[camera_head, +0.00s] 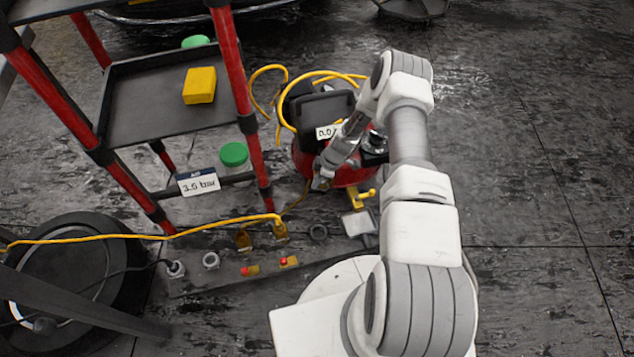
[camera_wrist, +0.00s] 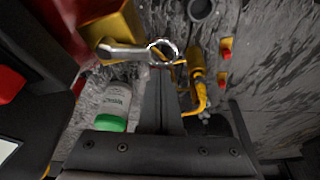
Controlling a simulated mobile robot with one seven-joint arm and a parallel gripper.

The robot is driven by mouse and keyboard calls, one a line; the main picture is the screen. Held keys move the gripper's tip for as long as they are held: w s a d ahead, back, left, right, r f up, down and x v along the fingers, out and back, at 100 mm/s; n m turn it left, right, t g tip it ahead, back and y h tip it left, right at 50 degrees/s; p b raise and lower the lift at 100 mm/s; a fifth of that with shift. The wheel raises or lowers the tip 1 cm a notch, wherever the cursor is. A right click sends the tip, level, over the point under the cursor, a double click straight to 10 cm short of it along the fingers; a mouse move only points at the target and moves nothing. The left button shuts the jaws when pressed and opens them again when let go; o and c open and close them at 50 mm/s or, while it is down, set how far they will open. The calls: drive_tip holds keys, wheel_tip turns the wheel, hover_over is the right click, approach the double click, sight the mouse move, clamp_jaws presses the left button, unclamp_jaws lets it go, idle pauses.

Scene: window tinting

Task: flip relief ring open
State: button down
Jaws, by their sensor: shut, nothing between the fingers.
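The relief ring (camera_wrist: 176,47) is a small silver metal loop at the end of a silver stem (camera_wrist: 120,50) on a brass body (camera_wrist: 116,24) in the wrist view. My gripper (camera_wrist: 161,78) is shut and empty, its dark fingertips just below the ring in that picture. I cannot tell whether they touch it. In the head view my gripper (camera_head: 322,178) is at the front left of the red compressor (camera_head: 345,178). The ring is too small to make out there. A label (camera_head: 326,132) on the compressor reads 0.0.
A red-posted cart (camera_head: 150,125) stands left, with a yellow block (camera_head: 199,85) and a sign (camera_head: 198,181) reading 3.5 bar. A yellow hose (camera_head: 150,236) crosses the front. Small red-tipped fittings (camera_head: 289,262) lie in front. A tyre (camera_head: 110,262) lies at left. Floor at right is clear.

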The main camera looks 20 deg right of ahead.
drive_tip(key=w+a+r+b, duration=0.1)
drive_tip(key=w+a+b, duration=0.1)
drive_tip(key=a, duration=0.2)
drive_tip(key=d+r+m+h+p, duration=0.1)
drive_tip(key=d+r+m+p, duration=0.15)
drive_tip(key=r, duration=2.35)
drive_tip(key=s+r+m+t+h, duration=0.1)
drive_tip(key=s+r+m, duration=0.15)
drive_tip(key=r, duration=0.65)
drive_tip(key=s+r+m+t+h, duration=0.1)
drive_tip(key=s+r, duration=0.3)
drive_tip(key=r, duration=0.5)
drive_tip(key=s+a+r+m+t, duration=0.1)
drive_tip(key=s+r+m, duration=0.2)
drive_tip(key=s+r, duration=0.35)
drive_tip(key=s+r+m+t, duration=0.1)
drive_tip(key=s+r+m, duration=0.15)
drive_tip(key=s, duration=0.65)
drive_tip(key=s+a+r+m+t, duration=0.1)
drive_tip(key=s+r+m, duration=0.2)
drive_tip(key=s+r, duration=0.35)
wheel_tip(320, 180, up, 22)
drive_tip(key=s+p, duration=0.1)
drive_tip(key=p, duration=2.3)
drive_tip(key=shift+s+d+g+h, duration=0.25)
drive_tip(key=shift+g+h, duration=0.05)
